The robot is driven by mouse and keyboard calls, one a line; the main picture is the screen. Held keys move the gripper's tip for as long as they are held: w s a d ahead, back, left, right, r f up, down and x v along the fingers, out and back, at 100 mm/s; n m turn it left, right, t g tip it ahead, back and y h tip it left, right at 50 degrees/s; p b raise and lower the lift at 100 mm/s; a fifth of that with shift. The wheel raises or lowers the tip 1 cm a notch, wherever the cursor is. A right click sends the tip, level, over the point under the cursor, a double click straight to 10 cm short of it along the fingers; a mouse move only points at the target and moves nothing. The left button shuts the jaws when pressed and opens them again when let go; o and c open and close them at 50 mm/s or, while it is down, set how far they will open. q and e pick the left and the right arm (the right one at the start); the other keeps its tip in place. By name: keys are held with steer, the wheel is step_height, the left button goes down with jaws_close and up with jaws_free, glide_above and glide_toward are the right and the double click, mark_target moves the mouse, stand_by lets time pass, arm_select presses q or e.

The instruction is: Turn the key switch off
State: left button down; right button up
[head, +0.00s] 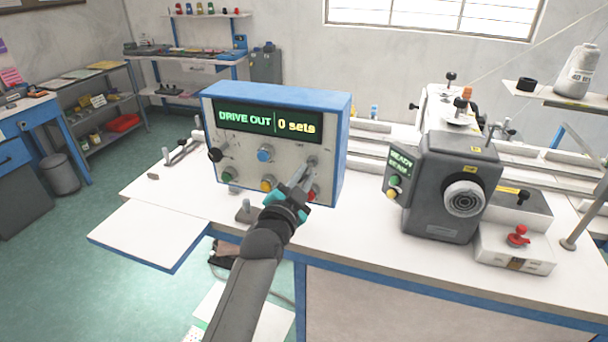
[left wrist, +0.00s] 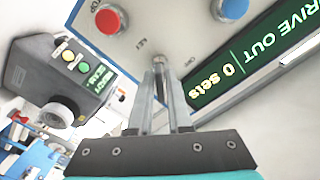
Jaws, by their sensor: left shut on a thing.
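The control box (head: 277,138) stands on the table with a blue top, a pale front panel and a green display reading "DRIVE OUT" and "0 sets". The key switch (left wrist: 160,59) is on the right part of that panel, near the red stop button (left wrist: 110,18) and the blue knob (left wrist: 229,7). My left gripper (head: 306,170) reaches up to the panel from below. Its fingers are shut on the key switch, also seen in the left wrist view (left wrist: 162,70). The fingers hide most of the key, so its angle cannot be told. My right gripper is not in view.
The white table (head: 365,240) carries a grey machine head (head: 440,205) with a "READY" display to the right of the box. A small white box with a red knob (head: 518,237) stands at its right. A fold-out leaf (head: 150,232) extends at the left.

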arm_select(q)
steer(key=n+p, duration=0.1)
steer(key=n, duration=0.2)
steer(key=shift+r, duration=0.1)
steer(key=n+p, duration=0.1)
steer(key=n, duration=0.4)
steer(key=n+p, duration=0.1)
steer(key=n, duration=0.3)
steer(key=shift+n, duration=2.4)
steer(key=c, duration=1)
jaws_free()
steer(key=shift+o, duration=0.2)
